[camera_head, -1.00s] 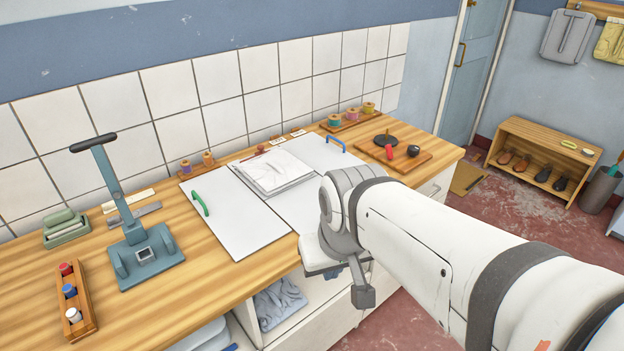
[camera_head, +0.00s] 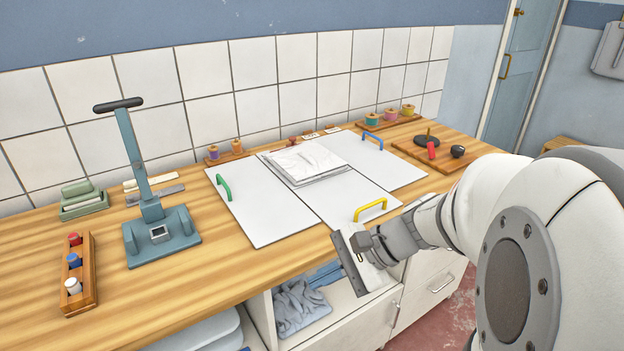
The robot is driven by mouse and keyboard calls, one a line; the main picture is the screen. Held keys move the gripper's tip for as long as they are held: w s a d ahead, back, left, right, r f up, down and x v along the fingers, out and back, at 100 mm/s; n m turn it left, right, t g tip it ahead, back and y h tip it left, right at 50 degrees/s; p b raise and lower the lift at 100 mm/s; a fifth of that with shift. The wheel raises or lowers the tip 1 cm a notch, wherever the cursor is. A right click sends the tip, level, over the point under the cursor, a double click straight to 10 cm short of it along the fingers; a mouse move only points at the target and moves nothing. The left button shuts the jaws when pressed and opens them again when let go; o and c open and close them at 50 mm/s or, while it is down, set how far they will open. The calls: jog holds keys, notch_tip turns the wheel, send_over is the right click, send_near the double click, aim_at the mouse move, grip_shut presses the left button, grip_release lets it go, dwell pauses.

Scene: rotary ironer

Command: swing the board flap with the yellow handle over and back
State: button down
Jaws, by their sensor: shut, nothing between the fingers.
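The white board lies on the wooden counter with its panels flat. The flap with the yellow handle (camera_head: 370,208) is the front panel (camera_head: 338,204) of the board, and its handle stands near the front right edge. A green handle (camera_head: 223,187) is on the left panel (camera_head: 262,205), and a blue handle (camera_head: 373,139) is on the back right panel (camera_head: 392,165). Folded white cloth (camera_head: 303,161) lies at the back middle of the board. My gripper (camera_head: 350,262) is shut and empty, just in front of the counter edge, below and left of the yellow handle and apart from it.
A blue-grey lever press (camera_head: 160,235) and a wooden rack of small bottles (camera_head: 76,270) stand to the left. Thread spools (camera_head: 390,115) stand behind, and a small board with black and red items (camera_head: 432,148) lies to the right. An open shelf with grey cloth (camera_head: 300,308) is below.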

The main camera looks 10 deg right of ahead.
jog(key=w+d+f+m+t+y+b, duration=0.3)
jog(key=w+d+f+m+t+b, duration=0.2)
jog(key=w+d+m, duration=0.15)
jog(key=m+t+h+b, duration=0.65)
jog(key=m+t, duration=0.45)
jog(key=m, duration=0.2)
send_near(380, 218)
jog(key=s+a+r, duration=0.1)
jog(key=s+r, duration=0.1)
jog(key=shift+n+y, duration=0.25)
jog(key=shift+y, duration=0.2)
jog(key=b+x, duration=0.1)
jog(key=x, duration=0.8)
jog(key=shift+w+a+r, duration=0.15)
jog(key=shift+w+a, duration=0.05)
jog(key=shift+w, duration=0.05)
